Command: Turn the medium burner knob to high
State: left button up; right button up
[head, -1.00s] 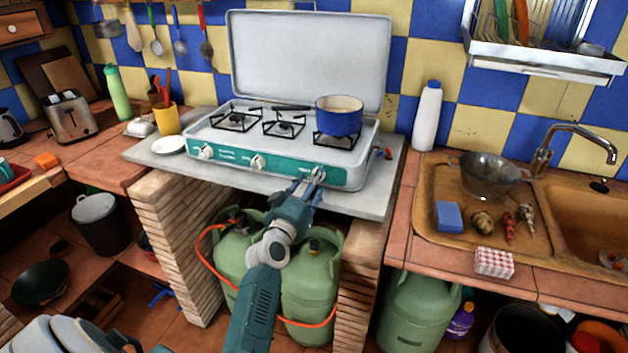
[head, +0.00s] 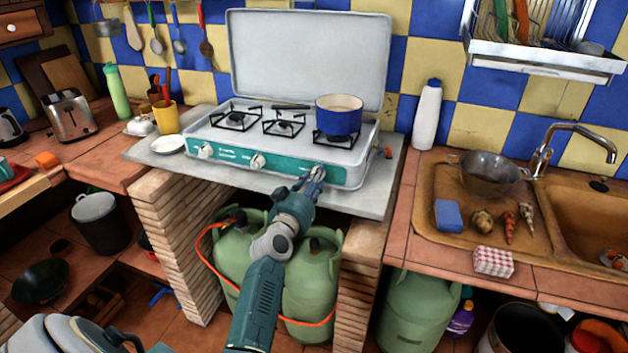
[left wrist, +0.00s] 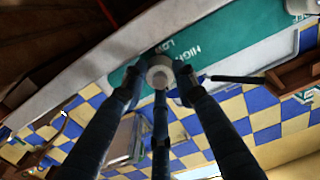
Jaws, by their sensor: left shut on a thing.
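The white gas stove (head: 215,137) stands on the counter with its lid raised. Its green front panel (head: 290,168) carries a left knob (head: 206,151), a middle knob (head: 258,161) and a right knob. My left gripper (head: 316,174) is at the right knob and mostly hides it in the head view. In the left wrist view, my left gripper's fingers (left wrist: 160,88) are closed around this pale round knob (left wrist: 160,70), with HIGH and LOW lettering beside it. The knob's exact setting cannot be read. My right gripper is not in view.
A blue pot (head: 338,118) sits on the right burner, close above the held knob. A white bottle (head: 427,115) stands right of the stove. Green gas cylinders (head: 310,275) and an orange hose are below. The counter's grey slab (head: 372,203) juts out under the panel.

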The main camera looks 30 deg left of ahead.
pick_arm(q)
jog(key=shift+a+r+n, duration=0.1)
jog(key=shift+r+n, duration=0.2)
